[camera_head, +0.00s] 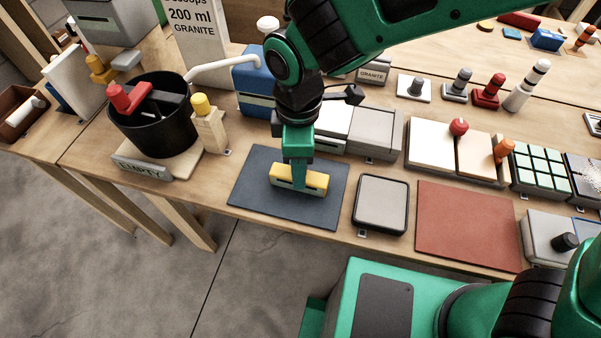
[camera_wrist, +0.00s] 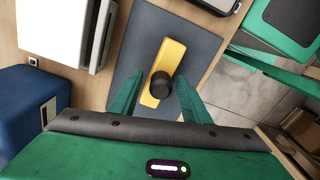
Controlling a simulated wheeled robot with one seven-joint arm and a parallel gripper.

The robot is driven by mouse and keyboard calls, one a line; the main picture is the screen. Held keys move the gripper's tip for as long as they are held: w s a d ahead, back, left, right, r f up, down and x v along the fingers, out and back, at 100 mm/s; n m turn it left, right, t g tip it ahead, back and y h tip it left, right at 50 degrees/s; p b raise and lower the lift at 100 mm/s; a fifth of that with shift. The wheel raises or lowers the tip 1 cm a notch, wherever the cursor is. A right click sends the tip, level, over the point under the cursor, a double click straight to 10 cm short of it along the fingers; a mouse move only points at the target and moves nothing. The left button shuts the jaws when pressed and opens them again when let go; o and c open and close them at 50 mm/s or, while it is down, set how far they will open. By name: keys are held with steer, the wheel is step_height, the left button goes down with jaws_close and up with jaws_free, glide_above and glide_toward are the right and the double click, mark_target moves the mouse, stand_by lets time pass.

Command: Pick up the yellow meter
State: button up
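The yellow meter (camera_head: 313,182) lies on a dark blue-grey mat (camera_head: 252,190) near the table's front edge. In the wrist view, the yellow meter (camera_wrist: 174,58) has a round black knob (camera_wrist: 161,85) on its face. My gripper (camera_head: 298,183) points down right over the meter in the head view, and its near finger hides part of the meter's middle. In the wrist view, my gripper (camera_wrist: 159,79) is open, with one green finger on each side of the meter and knob. I cannot tell whether a finger touches it.
A grey square pad (camera_head: 381,203) and a red-brown mat (camera_head: 465,226) lie to the right. A black bucket (camera_head: 150,130) and a wooden block with a yellow knob (camera_head: 211,130) stand to the left. White and grey boxes (camera_head: 373,133) stand close behind the mat.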

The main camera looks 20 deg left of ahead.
jaws_close()
steer(key=shift+r, duration=0.1)
steer(key=shift+r, duration=0.55)
step_height(320, 180, up, 3)
steer(key=shift+f, duration=0.2)
steer(key=s+a+r, duration=0.4)
steer(key=s+r, duration=0.3)
steer(key=s, duration=0.3)
steer(key=shift+s+a, duration=0.3)
steer(key=shift+s, duration=0.1)
